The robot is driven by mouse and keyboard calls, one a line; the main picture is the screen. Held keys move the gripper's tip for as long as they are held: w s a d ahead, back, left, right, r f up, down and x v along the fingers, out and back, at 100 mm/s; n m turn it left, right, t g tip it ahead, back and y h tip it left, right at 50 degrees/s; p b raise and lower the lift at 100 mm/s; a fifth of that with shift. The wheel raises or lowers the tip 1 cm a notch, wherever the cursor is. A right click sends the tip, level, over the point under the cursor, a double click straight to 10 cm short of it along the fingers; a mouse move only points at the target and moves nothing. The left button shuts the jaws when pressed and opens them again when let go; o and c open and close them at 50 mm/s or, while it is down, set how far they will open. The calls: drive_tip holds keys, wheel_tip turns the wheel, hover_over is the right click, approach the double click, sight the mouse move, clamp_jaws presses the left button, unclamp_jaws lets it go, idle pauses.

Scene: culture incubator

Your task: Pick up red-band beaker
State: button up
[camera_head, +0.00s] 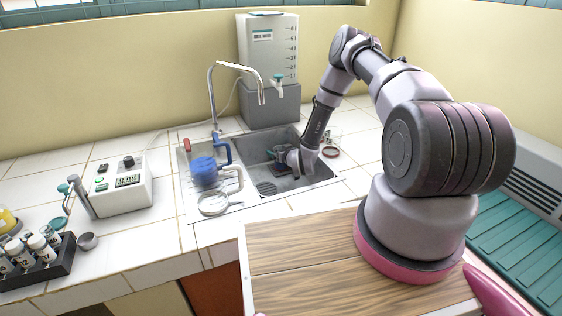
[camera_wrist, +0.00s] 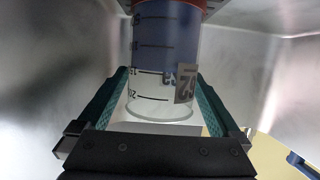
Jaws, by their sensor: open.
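The red-band beaker (camera_wrist: 163,100) is clear, with dark graduation lines, a printed label, a blue area and a red-orange band at the upper edge of the wrist view. It sits between the two teal fingers of my gripper (camera_wrist: 163,85). The fingers are apart, one on each side of the beaker, and I see no clear grip on it. In the head view my gripper (camera_head: 278,153) reaches down into the right sink basin (camera_head: 268,177). The beaker is not clearly visible there, as my gripper and wrist cover that spot.
Grey metal basin walls stand close around my gripper. The faucet (camera_head: 213,95) and the dispenser tank (camera_head: 268,60) rise behind. A red-ringed item (camera_head: 330,152) is right of my wrist.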

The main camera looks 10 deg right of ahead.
drive_tip(key=shift+w+a+f, duration=0.1)
drive_tip(key=shift+w+f, duration=0.05)
drive_tip(key=shift+w, duration=0.3)
drive_tip(key=shift+c, duration=0.3)
clamp_jaws()
drive_tip(key=shift+r, duration=0.2)
